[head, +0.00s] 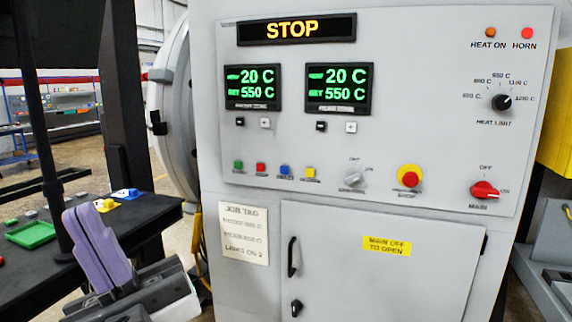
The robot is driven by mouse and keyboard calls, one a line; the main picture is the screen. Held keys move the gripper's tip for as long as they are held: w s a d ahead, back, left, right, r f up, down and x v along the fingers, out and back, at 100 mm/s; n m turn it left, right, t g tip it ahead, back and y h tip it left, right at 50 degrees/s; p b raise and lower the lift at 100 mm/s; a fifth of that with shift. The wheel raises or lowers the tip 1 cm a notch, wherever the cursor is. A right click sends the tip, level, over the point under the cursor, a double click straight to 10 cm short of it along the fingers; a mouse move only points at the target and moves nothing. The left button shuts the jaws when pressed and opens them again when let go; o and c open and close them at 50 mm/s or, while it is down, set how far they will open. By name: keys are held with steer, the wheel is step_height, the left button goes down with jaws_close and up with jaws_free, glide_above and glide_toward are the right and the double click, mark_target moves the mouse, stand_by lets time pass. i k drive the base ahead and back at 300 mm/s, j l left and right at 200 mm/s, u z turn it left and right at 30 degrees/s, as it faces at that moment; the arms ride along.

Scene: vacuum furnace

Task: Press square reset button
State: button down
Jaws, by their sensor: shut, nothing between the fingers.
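Right of the buttons are a grey selector knob (354,178), a red emergency stop (409,178) and a red main switch (485,190). The display (297,28) reads STOP. Below is a cabinet door (350,285) with a black handle. A dark table (125,228) stands at left.

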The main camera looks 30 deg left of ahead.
mark_target(284, 169)
steer(key=i+j, duration=0.2)
steer(key=i+j+z, duration=0.1)
steer(key=j, duration=0.3)
steer(key=i+j, duration=0.4)
steer(key=j, duration=0.35)
steer(key=i+j+z, duration=0.1)
steer(key=j, duration=0.35)
